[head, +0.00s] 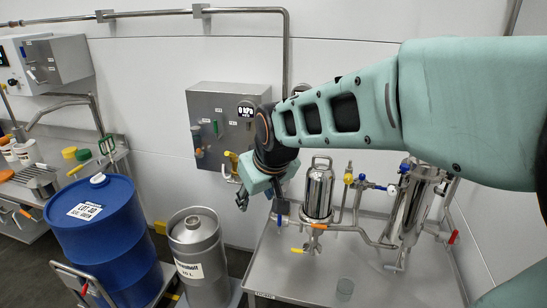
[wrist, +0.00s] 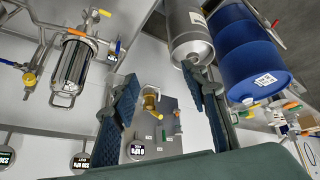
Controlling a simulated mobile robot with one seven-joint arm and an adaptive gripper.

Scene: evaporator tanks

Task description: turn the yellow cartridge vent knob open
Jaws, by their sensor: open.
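A yellow knob (head: 348,178) sits on the pipework between two shiny steel housings in the head view. It also shows at the left of the wrist view (wrist: 28,79). The nearer upright steel housing (head: 318,192) has a loop handle on top; it also shows upside down in the wrist view (wrist: 73,68). The second, tilted-looking housing (head: 418,200) is partly behind my arm. I cannot tell which housing the knob vents. My gripper (head: 242,197) is open and empty, left of the nearer housing and apart from the knob. Its two fingers are spread in the wrist view (wrist: 160,80).
A grey wall panel (head: 222,105) with a gauge and a brass valve (wrist: 151,101) is behind my gripper. A steel keg (head: 200,255) and a blue drum (head: 105,235) stand at left.

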